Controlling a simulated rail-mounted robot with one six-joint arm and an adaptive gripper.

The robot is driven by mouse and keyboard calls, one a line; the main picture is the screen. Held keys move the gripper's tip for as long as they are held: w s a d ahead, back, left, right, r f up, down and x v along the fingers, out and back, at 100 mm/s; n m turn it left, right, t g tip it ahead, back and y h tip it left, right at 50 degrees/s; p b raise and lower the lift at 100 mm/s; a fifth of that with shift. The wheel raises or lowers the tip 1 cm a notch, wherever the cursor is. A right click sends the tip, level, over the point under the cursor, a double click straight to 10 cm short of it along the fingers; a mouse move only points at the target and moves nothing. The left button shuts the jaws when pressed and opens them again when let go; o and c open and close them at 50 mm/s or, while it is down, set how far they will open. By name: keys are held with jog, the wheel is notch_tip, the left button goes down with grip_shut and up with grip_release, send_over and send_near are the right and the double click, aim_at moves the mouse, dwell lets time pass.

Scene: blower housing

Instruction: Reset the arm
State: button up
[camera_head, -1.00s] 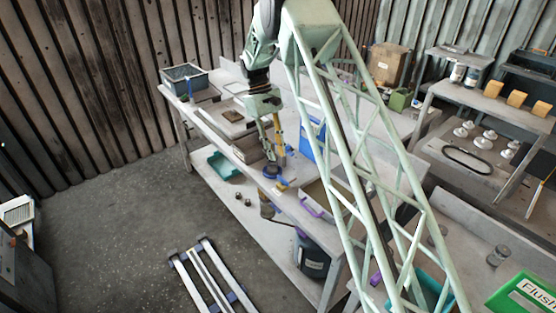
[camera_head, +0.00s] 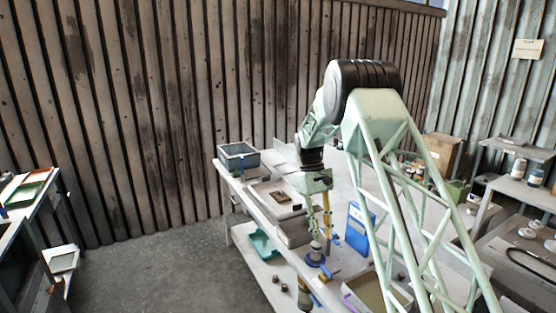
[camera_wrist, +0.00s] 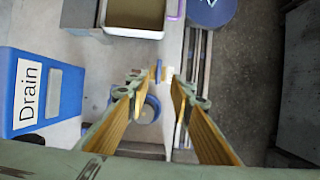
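My gripper (camera_head: 321,236) points down over the long grey bench in the head view. Its two fingers also show in the wrist view (camera_wrist: 158,84), spread apart with a clear gap and nothing held between them. A round blue-rimmed part (camera_head: 316,254) is on the bench close under the fingertips. It also shows between and below the fingers in the wrist view (camera_wrist: 151,110). I cannot tell whether the fingers touch it. My arm is bent over at the top and hangs down to the gripper.
A blue "Drain" box (camera_wrist: 38,92) stands left in the wrist view, and right of my gripper in the head view (camera_head: 358,228). A grey bin (camera_head: 238,158) is at the bench's far end. A teal tray (camera_head: 263,246) lies on the lower shelf. Open floor (camera_head: 150,270) is at left.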

jog(key=s+d+r+m+t+y+b, duration=0.15)
jog(key=s+r+t+b, duration=0.3)
jog(key=s+r, duration=2.1)
jog(key=s+d+r+m+t+b, duration=0.1)
jog(key=s+r+m+b, duration=0.15)
jog(key=s, duration=1.45)
jog(key=s+f+m+t+b, duration=0.1)
jog(key=s+f, duration=0.5)
jog(key=s, duration=1)
jog(key=shift+s+f+t+b, duration=0.2)
jog(key=shift+s+t+b, duration=0.2)
jog(key=shift+t+b, duration=0.45)
